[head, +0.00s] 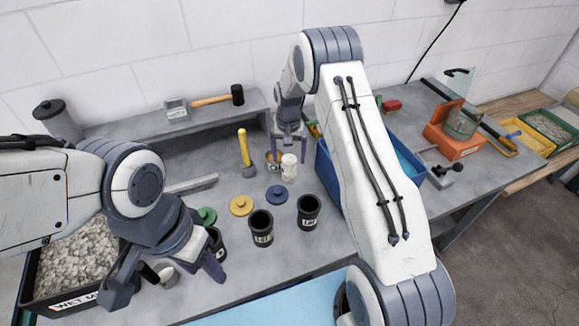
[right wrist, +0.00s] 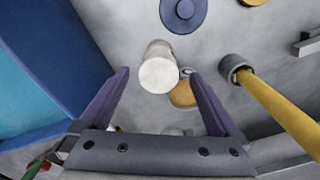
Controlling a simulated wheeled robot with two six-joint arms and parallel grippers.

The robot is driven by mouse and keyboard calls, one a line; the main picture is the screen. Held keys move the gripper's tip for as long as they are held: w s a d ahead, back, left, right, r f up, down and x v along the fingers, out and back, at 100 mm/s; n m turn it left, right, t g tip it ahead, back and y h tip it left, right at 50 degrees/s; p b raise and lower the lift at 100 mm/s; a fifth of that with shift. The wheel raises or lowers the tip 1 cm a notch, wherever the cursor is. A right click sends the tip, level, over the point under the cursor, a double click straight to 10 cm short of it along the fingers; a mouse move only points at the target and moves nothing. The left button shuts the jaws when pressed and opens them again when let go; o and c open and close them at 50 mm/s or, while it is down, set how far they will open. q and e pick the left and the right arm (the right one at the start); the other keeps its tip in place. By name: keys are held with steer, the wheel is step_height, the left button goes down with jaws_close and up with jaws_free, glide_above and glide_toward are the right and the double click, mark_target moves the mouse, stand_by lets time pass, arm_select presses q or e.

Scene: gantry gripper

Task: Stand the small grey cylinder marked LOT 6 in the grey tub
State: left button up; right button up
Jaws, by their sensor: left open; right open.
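A small pale cylinder (head: 289,166) stands on the bench under my right gripper (head: 287,146). In the right wrist view the pale cylinder (right wrist: 158,72) shows from above, between the tips of my open right gripper (right wrist: 160,78); I cannot tell whether they touch. My left gripper (head: 168,280) is open at the front left, over another small grey cylinder (head: 169,274), partly hidden. I cannot read LOT 6 on either. Two dark pots, the left (head: 261,229) and right (head: 308,212), stand open with labels too small to read. I cannot tell which container is the grey tub.
A yellow-handled tool (head: 244,150) stands beside the pale cylinder. An orange-topped pot (right wrist: 183,94) is close by. Yellow (head: 241,205) and blue (head: 277,193) lids lie near the pots. A blue bin (head: 326,172) is right of my right gripper. A gravel tray (head: 70,300) is at left.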

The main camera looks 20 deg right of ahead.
mark_target(289, 167)
step_height(289, 167, down, 5)
steer(key=p, duration=0.3)
steer(key=shift+s+r, duration=0.15)
steer(key=shift+r, duration=0.05)
steer(key=shift+f, duration=0.35)
jaws_close()
